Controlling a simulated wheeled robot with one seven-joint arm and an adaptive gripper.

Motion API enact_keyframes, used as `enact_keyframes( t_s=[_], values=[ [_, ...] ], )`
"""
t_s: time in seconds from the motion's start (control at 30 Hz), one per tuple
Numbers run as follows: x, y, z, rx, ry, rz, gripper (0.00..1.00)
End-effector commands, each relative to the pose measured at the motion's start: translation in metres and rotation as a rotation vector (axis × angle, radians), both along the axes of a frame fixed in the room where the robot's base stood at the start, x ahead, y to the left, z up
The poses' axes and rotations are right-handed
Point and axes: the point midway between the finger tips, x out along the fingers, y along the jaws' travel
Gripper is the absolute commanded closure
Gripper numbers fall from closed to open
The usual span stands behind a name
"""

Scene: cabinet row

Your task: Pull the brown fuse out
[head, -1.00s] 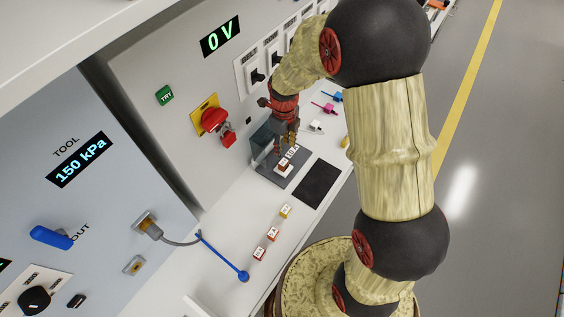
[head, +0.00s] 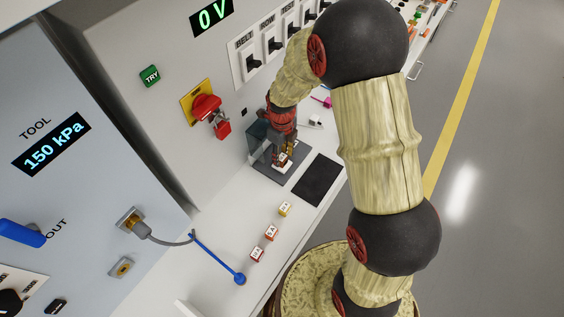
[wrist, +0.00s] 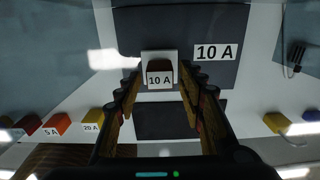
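The brown fuse (wrist: 160,66), labelled 10 A, sits in a white holder (wrist: 149,56) on a dark grey plate (wrist: 120,30) that also carries a 10 A label. In the head view the fuse (head: 282,159) is small and partly hidden by my gripper. My gripper (wrist: 160,84) is open, with one finger on each side of the fuse in the wrist view. The fingertips are close to its sides, and a slim gap seems to show on each side. In the head view my gripper (head: 284,150) points down over the plate.
A clear upright guard (head: 257,140) stands beside the plate. A black mat (head: 316,180) lies on the shelf. Loose yellow (head: 285,209), orange (head: 271,232) and red (head: 257,254) fuses stand nearer. A red padlock (head: 222,129) and switches line the panel.

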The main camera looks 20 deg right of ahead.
Motion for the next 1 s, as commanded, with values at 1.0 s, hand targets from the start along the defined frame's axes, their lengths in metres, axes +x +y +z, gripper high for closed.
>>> enact_keyframes(
  t_s=[1.0],
  values=[
    [0.0001,0.0,-0.0072,0.001,-0.001,0.0,0.79]
  ],
)
